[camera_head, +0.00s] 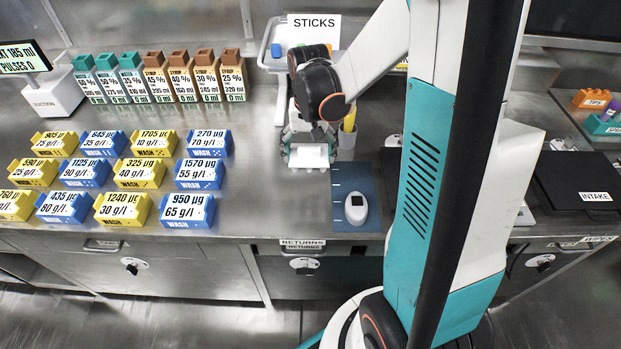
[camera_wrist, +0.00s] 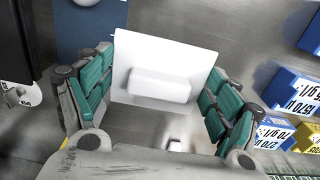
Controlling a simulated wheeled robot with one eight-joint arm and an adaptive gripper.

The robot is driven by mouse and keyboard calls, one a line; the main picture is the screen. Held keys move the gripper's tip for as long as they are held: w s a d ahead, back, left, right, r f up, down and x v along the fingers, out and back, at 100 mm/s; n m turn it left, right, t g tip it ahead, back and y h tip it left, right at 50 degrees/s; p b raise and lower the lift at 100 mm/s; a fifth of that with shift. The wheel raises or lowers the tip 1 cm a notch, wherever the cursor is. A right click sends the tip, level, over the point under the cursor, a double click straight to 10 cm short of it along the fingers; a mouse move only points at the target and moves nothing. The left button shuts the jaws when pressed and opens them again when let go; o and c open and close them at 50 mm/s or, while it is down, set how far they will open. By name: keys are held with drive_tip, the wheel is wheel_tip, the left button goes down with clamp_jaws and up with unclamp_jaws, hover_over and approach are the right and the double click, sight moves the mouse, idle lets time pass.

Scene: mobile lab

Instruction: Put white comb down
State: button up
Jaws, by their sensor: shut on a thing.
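The white comb (camera_head: 308,155) is between the fingers of my gripper (camera_head: 307,145), over the steel bench near the top left corner of a blue mat. In the wrist view the comb (camera_wrist: 165,60) is a flat white plate with a raised white block. The teal, jointed fingers of my gripper (camera_wrist: 158,95) are closed in on its two sides. I cannot tell whether the comb touches the bench.
The blue mat (camera_head: 346,222) holds a small white device (camera_head: 356,208). The sticks tray (camera_head: 273,36) is behind. Yellow and blue bins, such as one blue bin (camera_head: 203,174), fill the left; steel between is clear.

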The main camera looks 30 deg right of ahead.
wheel_tip(320, 180, down, 9)
drive_tip(key=b, duration=0.3)
drive_tip(key=shift+f, duration=0.15)
drive_tip(key=o, duration=1)
